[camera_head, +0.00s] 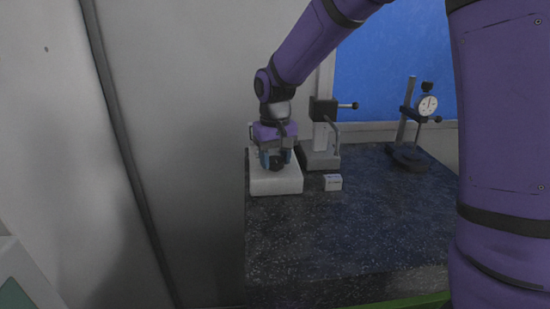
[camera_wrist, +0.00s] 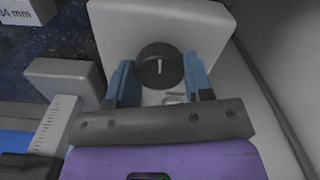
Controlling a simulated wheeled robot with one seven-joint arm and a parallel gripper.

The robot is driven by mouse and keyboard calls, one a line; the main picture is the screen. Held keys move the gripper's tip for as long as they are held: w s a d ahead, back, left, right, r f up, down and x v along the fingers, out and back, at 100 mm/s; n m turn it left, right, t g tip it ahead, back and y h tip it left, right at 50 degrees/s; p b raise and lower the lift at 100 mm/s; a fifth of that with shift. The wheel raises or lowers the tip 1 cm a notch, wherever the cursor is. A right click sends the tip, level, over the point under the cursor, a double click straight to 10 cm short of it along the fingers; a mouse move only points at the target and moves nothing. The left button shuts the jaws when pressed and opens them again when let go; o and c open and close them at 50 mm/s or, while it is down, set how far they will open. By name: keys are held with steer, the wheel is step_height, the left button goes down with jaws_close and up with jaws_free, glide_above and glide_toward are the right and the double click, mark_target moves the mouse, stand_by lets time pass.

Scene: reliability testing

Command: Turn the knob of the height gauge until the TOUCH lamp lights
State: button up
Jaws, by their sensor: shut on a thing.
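A black round knob (camera_wrist: 160,54) with a white pointer line sits on a pale box (camera_wrist: 115,25). In the wrist view the line runs nearly straight up and down. My gripper (camera_wrist: 159,72) has its two blue fingers on either side of the knob, shut on it. Small marks on the box below the knob are partly hidden by my gripper. I cannot make out a lit TOUCH lamp in either view.
A small white block (camera_head: 333,183) marked in mm lies in front. A dial indicator stand (camera_head: 408,158) is farther right. The dark tabletop's front is clear.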

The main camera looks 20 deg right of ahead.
mark_target(275, 159)
steer(key=n, duration=0.5)
steer(key=shift+n, duration=2.4)
steer(key=o, duration=0.9)
steer(key=shift+o, duration=0.2)
steer(key=shift+r, duration=0.1)
step_height(275, 159, up, 11)
steer(key=shift+f, duration=0.2)
